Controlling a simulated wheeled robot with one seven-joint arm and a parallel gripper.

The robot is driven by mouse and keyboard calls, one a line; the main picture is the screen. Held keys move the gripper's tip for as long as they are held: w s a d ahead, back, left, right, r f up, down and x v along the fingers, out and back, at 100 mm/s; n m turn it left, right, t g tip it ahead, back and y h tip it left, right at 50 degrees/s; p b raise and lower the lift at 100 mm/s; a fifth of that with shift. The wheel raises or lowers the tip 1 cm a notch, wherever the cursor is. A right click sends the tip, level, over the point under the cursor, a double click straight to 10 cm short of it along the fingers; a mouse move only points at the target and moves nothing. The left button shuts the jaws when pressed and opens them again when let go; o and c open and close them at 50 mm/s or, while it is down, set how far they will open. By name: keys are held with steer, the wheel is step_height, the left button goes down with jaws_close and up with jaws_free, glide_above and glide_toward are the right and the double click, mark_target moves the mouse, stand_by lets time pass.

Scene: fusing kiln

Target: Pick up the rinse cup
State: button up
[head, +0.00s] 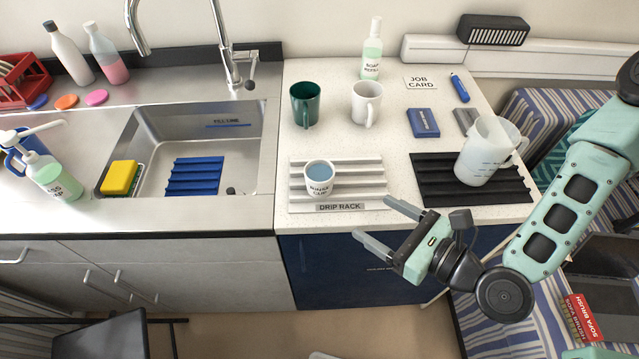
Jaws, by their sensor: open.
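The rinse cup (319,183) is a small white cup with dark lettering, filled with blue-grey liquid. It stands upright on the white ribbed drip rack (362,178), towards its left front. My gripper (377,222) is open and empty, in front of the counter edge and to the right of the cup. Its two fingers point left and are apart from the cup. No part of my arm covers the cup.
A green mug (304,105) and a white mug (366,104) stand behind the rack. A translucent jug (486,152) stands on a black ribbed mat (432,187) to the right. The steel sink (212,123) lies left. A soap bottle (371,52) stands at the back.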

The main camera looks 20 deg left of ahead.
mark_target(329, 187)
steer(key=b+x, duration=0.1)
steer(key=b, duration=0.1)
steer(key=b+x, duration=0.2)
steer(key=b, duration=0.1)
steer(key=b+x, duration=0.2)
steer(key=shift+a+f+b, duration=0.15)
steer(key=shift+f+b, duration=0.2)
steer(key=x, duration=0.2)
steer(key=b+x, duration=0.1)
steer(key=x, duration=0.1)
steer(key=shift+a+r, duration=0.15)
steer(key=shift+r, duration=0.2)
steer(key=shift+w+r+p+x, duration=0.15)
steer(key=shift+p+x, duration=0.25)
steer(key=shift+x, duration=1.1)
steer(key=shift+w+r+p+x, duration=0.1)
steer(key=shift+p+x, duration=0.25)
steer(key=shift+x, duration=1.1)
steer(key=shift+s, duration=0.1)
steer(key=c, duration=1.1)
steer(key=shift+c, duration=0.2)
